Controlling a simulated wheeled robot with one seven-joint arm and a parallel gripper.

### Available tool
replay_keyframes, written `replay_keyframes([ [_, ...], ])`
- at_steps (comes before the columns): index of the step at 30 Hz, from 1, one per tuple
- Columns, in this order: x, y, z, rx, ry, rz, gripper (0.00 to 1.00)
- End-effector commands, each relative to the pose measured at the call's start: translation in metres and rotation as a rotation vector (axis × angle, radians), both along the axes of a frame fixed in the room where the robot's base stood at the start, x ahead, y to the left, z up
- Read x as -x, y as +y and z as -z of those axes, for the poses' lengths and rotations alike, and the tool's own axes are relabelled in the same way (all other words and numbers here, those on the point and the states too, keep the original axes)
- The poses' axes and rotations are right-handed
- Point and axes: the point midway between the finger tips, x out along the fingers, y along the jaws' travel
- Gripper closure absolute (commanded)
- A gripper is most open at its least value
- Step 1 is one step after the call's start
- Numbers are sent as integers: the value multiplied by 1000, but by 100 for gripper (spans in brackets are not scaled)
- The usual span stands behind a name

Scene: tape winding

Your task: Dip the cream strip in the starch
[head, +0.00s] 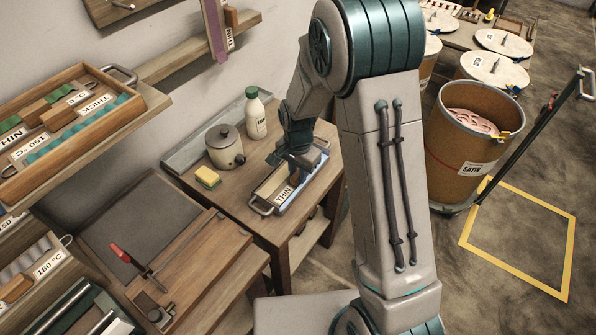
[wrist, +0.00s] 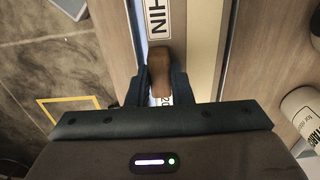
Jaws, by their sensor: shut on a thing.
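A metal-handled tray (head: 262,208) with a THIN label lies on the wooden table. My gripper (head: 300,163) is down at its far end. In the wrist view my gripper (wrist: 160,88) is shut on a brown wooden block (wrist: 158,68), which sits between the THIN label (wrist: 155,18) and a second, mostly covered label. A pale cream band (wrist: 206,45) runs lengthwise beside the block; I cannot tell whether it is the cream strip or part of the tray. No open starch surface can be made out for certain.
Behind the tray stand a lidded grey pot (head: 224,148) with a tap, a white bottle with a green cap (head: 255,118) and a yellow sponge (head: 208,177). A wooden bench (head: 205,262) is at front left. A SATIN drum (head: 462,150) stands at right.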

Motion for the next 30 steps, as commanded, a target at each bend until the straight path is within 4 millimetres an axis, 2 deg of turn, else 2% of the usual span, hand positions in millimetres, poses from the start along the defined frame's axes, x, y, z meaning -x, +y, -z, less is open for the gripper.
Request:
replay_keyframes([
  [15, 0, 0, 8, 0, 0, 0, 97],
  [30, 0, 0, 8, 0, 0, 0, 97],
])
